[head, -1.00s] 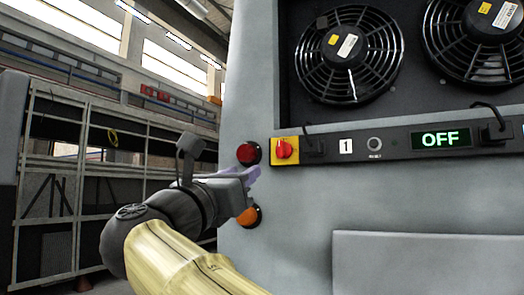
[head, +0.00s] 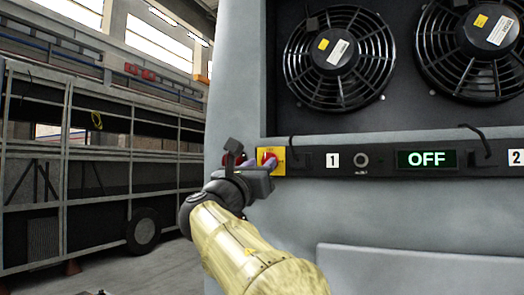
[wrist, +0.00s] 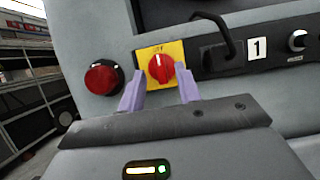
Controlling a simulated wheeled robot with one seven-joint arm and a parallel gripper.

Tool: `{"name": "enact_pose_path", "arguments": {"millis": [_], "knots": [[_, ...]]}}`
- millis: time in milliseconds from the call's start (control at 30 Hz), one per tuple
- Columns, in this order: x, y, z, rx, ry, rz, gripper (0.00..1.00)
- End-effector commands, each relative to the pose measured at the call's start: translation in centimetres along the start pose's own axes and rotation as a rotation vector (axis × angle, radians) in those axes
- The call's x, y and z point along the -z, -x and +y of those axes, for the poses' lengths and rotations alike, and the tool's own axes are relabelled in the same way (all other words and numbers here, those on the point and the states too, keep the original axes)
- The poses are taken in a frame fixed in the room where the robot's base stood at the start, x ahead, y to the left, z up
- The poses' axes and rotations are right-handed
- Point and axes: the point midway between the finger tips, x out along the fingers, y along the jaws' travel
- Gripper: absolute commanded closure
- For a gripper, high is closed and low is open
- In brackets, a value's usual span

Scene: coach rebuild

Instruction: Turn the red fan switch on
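The red fan switch (wrist: 160,68) is a round red knob on a yellow square plate (wrist: 174,50), mounted on the dark panel strip; it also shows in the head view (head: 268,157). A white mark on the knob points up. My gripper (wrist: 160,94) is open, with its two purple fingers apart just below and to either side of the knob in the wrist view. Whether the fingers touch the knob I cannot tell. In the head view my gripper (head: 264,167) partly covers the lower left of the switch. The display (head: 427,159) reads OFF in green.
A red round lamp (wrist: 103,77) sits just left of the switch. A black cable fitting (wrist: 222,52) is close on its right, then a label "1" (wrist: 257,48). Two fans (head: 340,58) are above. A grey panel (head: 410,270) is at the lower right.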

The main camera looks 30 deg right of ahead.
Motion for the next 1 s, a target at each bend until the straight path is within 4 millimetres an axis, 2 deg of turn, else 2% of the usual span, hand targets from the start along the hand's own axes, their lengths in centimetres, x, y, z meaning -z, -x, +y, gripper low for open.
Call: {"name": "enact_pose_path", "arguments": {"millis": [33, 200, 500, 700, 1000], "knots": [[-0.4, -0.9, 0.0, 0.002, 0.002, 0.0, 0.66], [-0.1, -2.1, 0.0, 0.001, 0.001, 0.0, 0.66], [0.0, -2.2, 0.0, 0.0, -0.001, 0.0, 0.66], [0.0, -2.2, 0.0, 0.0, -0.001, 0.0, 1.0], [0.0, -2.2, 0.0, 0.004, -0.012, 0.0, 1.0]]}}
